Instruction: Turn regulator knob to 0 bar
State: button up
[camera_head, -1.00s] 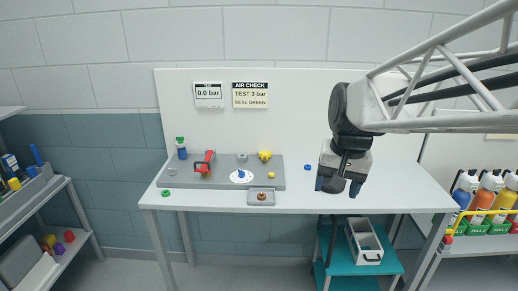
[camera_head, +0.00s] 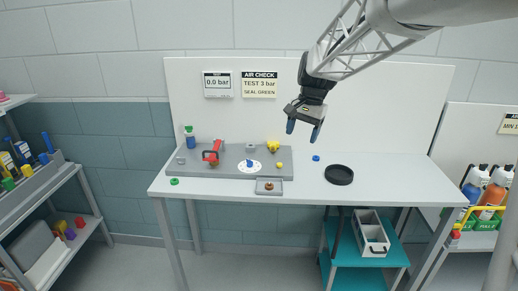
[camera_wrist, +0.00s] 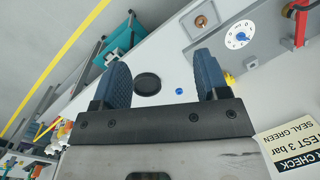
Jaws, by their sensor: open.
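The regulator knob (camera_head: 250,162) is a small blue knob on a white round dial (camera_head: 243,168), set on the grey panel on the table. In the wrist view the knob (camera_wrist: 241,36) and its marked dial (camera_wrist: 233,43) show at the upper right; the pointer setting is too small to read. The display (camera_head: 217,84) on the back board reads 0.0 bar. My gripper (camera_head: 303,130) is open and empty, in the air to the right of the dial and above the table. In the wrist view, its blue fingers (camera_wrist: 160,68) are spread apart.
A red-handled valve (camera_head: 212,152) stands left of the dial, and a yellow knob (camera_head: 273,147) right of it. A grey tray (camera_head: 260,190) with a brass piece lies in front. A black round dish (camera_head: 339,175) and a blue ring (camera_head: 316,158) lie to the right. The table's right end is clear.

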jog(key=w+a+f+m+g, duration=0.1)
jog(key=w+a+f, duration=0.3)
jog(key=w, duration=0.4)
jog(key=w+a+f+m, duration=0.1)
jog(key=w+a+f, duration=0.25)
jog(key=w, duration=0.45)
jog(key=m+g+y, duration=0.1)
jog(key=m+g, duration=0.1)
send_near(250, 163)
jog(key=shift+w+a+f, duration=0.2)
jog(key=shift+f, duration=0.05)
jog(key=shift+f, duration=0.1)
jog(key=shift+x, duration=3.8)
jog(key=shift+a, duration=0.15)
jog(key=c, duration=0.9)
